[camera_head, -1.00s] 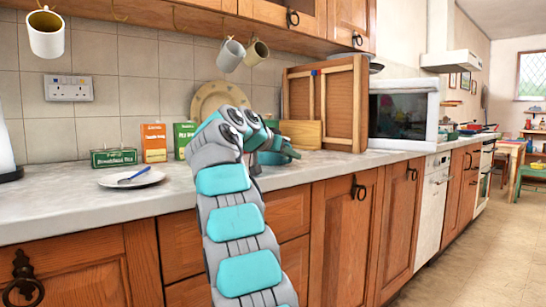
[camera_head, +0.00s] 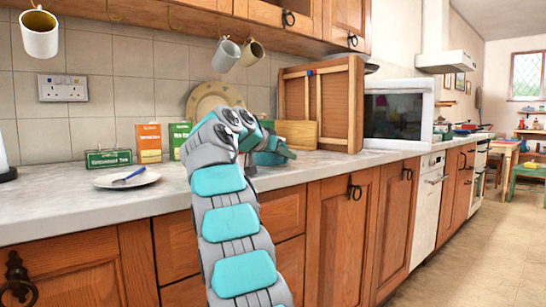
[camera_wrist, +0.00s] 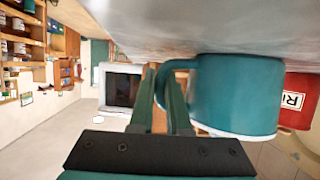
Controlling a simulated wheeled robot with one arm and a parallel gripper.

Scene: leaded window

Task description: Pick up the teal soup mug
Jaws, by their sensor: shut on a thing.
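The teal soup mug (camera_wrist: 235,95) is large in the right half of the wrist view, which is turned over so the worktop shows at the top. Its handle (camera_wrist: 172,66) points left, toward my gripper (camera_wrist: 164,84). The two dark green fingers are shut on the handle, one on each side of it. The mug's upper edge in this view lies against the grey worktop; I cannot tell whether it touches. In the head view my grey and teal arm (camera_head: 222,180) reaches over the worktop and mostly hides the mug and fingers.
A wooden rack (camera_head: 335,105) and a microwave (camera_head: 395,112) stand right of my arm. A round plate (camera_head: 205,98), tea boxes (camera_head: 148,143) and a saucer with a spoon (camera_head: 127,178) are behind and left. Mugs (camera_head: 227,55) hang above. A red box (camera_wrist: 298,102) is beyond the mug.

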